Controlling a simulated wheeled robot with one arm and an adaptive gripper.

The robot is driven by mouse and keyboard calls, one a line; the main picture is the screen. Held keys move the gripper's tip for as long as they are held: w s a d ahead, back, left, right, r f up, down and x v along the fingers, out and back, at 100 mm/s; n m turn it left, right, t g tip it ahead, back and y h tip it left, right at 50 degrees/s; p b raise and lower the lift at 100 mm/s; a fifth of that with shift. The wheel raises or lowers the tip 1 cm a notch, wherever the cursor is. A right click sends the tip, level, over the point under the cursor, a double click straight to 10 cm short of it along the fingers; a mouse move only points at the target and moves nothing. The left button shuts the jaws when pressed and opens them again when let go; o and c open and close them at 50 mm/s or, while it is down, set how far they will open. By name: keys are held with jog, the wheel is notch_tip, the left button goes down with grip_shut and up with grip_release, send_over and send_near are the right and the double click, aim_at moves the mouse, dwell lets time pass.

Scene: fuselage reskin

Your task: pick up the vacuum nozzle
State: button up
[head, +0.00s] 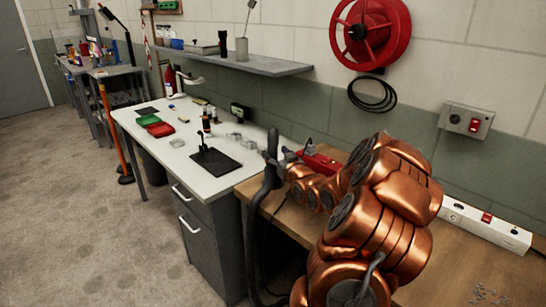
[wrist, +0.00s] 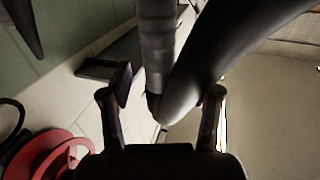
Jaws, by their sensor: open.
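The vacuum nozzle (head: 272,144) stands upright at the top of a dark hose (head: 262,195), by the left edge of the wooden bench. My gripper (head: 284,158) is right beside it on its right. In the wrist view the grey ribbed nozzle (wrist: 157,40) and a thick, smooth dark bent hose (wrist: 205,70) meet at the middle. My open gripper (wrist: 163,92) has one finger on each side of that junction in the picture. I cannot tell whether the fingers touch it or how deep it sits between them.
A red box (head: 318,161) lies on the wooden bench (head: 455,255) behind my arm. The white worktable (head: 165,140) holds a black mat (head: 216,162), bottles and trays. A red hose reel (head: 370,32) and a shelf (head: 225,62) are on the wall. The floor at left is clear.

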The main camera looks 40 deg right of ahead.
jog(key=shift+x, duration=1.2)
grip_shut()
